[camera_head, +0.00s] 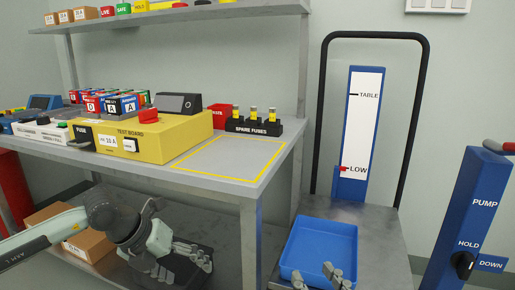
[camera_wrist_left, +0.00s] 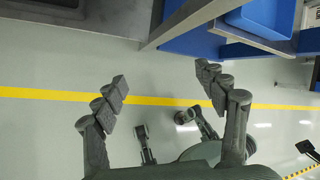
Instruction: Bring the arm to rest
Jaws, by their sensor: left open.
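My left arm comes in from the left in the head view. Its grey gripper (camera_head: 188,264) is low, in front of the bench's lower shelf and below the benchtop. In the left wrist view the left gripper (camera_wrist_left: 162,92) has its fingers wide apart, with only floor between them. It holds nothing. My right gripper (camera_head: 322,277) shows only its fingertips at the bottom edge of the head view, in front of the blue tray. Its fingertips stand apart with nothing seen between them. The rest of the right arm is out of view.
The bench (camera_head: 222,184) carries a yellow test board (camera_head: 165,135) and a spare fuse block (camera_head: 253,127). A cardboard box (camera_head: 88,245) sits under it. The blue tray (camera_head: 320,240) rests on a lift platform (camera_head: 376,232). A blue pump post (camera_head: 470,215) stands right.

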